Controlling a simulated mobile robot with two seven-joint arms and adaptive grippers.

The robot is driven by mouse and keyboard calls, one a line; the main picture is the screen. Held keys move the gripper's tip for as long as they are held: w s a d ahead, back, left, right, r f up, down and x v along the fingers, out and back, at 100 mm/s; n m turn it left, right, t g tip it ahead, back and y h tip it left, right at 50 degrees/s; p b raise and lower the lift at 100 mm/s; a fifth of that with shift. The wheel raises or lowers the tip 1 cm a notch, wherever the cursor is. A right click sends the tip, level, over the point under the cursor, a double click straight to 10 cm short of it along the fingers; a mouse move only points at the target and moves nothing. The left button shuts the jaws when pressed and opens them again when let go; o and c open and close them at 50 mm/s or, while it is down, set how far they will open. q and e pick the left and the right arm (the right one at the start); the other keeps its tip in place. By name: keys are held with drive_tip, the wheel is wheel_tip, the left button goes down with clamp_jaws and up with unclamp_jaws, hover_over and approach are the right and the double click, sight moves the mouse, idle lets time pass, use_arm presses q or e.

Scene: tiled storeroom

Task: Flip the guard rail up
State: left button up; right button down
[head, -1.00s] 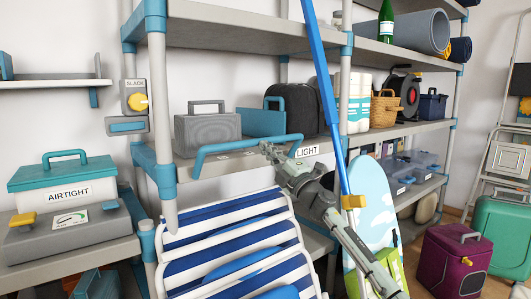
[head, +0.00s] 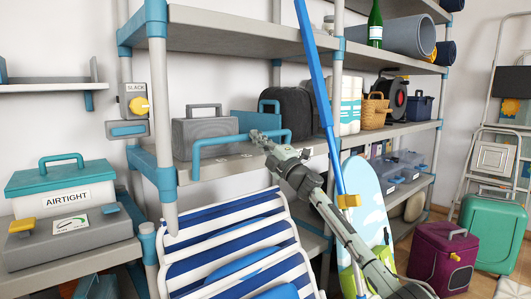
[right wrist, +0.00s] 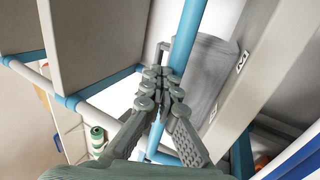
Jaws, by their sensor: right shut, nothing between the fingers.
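The guard rail (head: 222,143) is a teal bar on the front edge of the middle shelf. In the head view its end legs stand about upright and its crossbar is above the shelf edge. My right gripper (head: 257,135) is shut and empty at the crossbar, right of its middle. In the right wrist view the shut fingers (right wrist: 160,88) lie against or very close to the teal rail (right wrist: 188,40); I cannot tell if they touch. My left gripper is not in view.
A grey case (head: 204,135) and a dark backpack (head: 285,112) stand on the shelf behind the rail. A blue pole (head: 315,65) rises right of my arm. A striped deck chair (head: 225,240) leans below the shelf. A surfboard-like board (head: 365,195) stands right of it.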

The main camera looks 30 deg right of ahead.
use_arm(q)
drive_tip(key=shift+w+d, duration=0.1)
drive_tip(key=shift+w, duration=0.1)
use_arm(e)
drive_tip(key=shift+x, duration=1.05)
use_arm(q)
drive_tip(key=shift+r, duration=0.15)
